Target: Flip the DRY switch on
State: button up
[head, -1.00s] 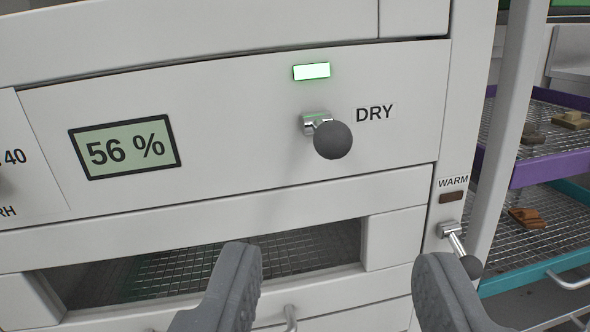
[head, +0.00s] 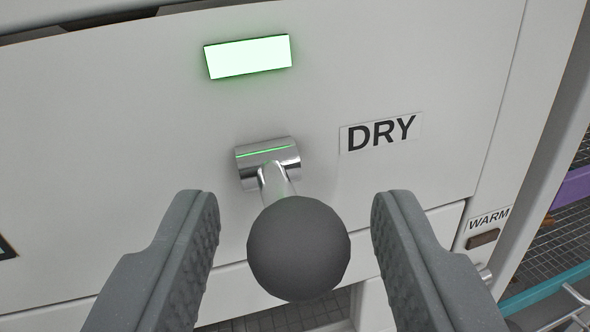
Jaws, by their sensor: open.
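The DRY switch is a metal lever on a short cylindrical mount (head: 267,160) with a dark grey ball knob (head: 298,248). Its lever points out toward me and somewhat downward in the picture. The DRY label (head: 381,133) is to its right on the pale panel. Above it, a rectangular indicator lamp (head: 248,57) glows bright green-white. My gripper (head: 296,210) is open, with one grey finger on each side of the knob. Gaps show between the knob and both fingers, so it holds nothing.
At the right is a WARM label (head: 489,219) with a dark, unlit lamp (head: 483,239) and part of a metal lever below it. Wire-mesh racks with purple and teal edges stand beyond the panel's right edge. A slot with mesh shows below the panel.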

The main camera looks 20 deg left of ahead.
jog(key=shift+w+a, duration=0.1)
jog(key=shift+w, duration=0.3)
jog(key=c, duration=0.9)
jog(key=shift+c, duration=0.2)
